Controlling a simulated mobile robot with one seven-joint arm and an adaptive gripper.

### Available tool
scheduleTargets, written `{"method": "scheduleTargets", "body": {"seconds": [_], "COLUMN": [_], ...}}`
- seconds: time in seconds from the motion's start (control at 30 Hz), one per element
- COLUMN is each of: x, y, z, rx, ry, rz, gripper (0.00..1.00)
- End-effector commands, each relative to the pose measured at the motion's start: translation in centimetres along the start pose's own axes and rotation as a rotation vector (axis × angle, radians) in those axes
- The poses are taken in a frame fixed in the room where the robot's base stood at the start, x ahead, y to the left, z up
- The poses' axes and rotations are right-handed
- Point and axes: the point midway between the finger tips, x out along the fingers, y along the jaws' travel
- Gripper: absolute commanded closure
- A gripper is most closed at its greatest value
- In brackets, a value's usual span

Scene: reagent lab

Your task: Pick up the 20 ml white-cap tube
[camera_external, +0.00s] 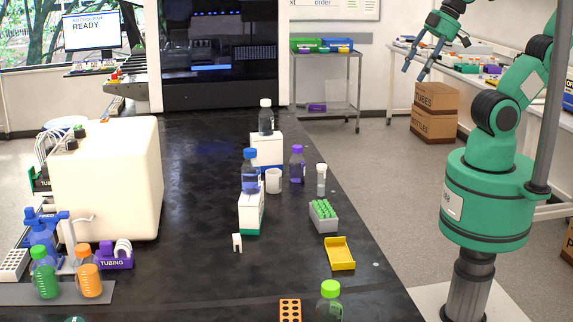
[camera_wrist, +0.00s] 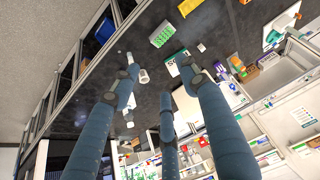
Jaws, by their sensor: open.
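The white-cap tube (camera_external: 321,179) stands upright on the black bench, right of the purple-cap bottle and behind the green-topped rack. In the wrist view a small pale cylinder (camera_wrist: 129,58) near the left finger looks like this tube, but it is too small to be sure. My gripper (camera_external: 413,73) is raised at the upper right, off the bench's right side and well away from the tube. Its fingers are spread and empty. In the wrist view the open gripper (camera_wrist: 160,82) shows spread blue-grey fingers with nothing between them.
A purple-cap bottle (camera_external: 297,166), a white mug (camera_external: 273,181) and a blue-cap bottle (camera_external: 250,172) on a box stand left of the tube. The green-topped rack (camera_external: 324,217) and yellow tray (camera_external: 340,254) lie in front.

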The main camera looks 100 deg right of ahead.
Motion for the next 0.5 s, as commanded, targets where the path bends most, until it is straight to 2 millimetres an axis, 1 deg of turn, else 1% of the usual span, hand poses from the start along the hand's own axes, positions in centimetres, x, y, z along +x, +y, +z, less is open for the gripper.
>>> {"method": "scheduleTargets", "body": {"seconds": [0.17,0.27,0.37,0.5], "x": [0.6,1.4,2.7,5.3], "y": [0.3,0.8,1.6,3.0], "z": [-0.8,-1.9,-3.3,-5.5], "rx": [0.012,0.028,0.05,0.088], "ry": [-0.016,-0.035,-0.062,-0.108], "rz": [0.005,0.012,0.021,0.035], "gripper": [0.55,0.55,0.55,0.55]}}
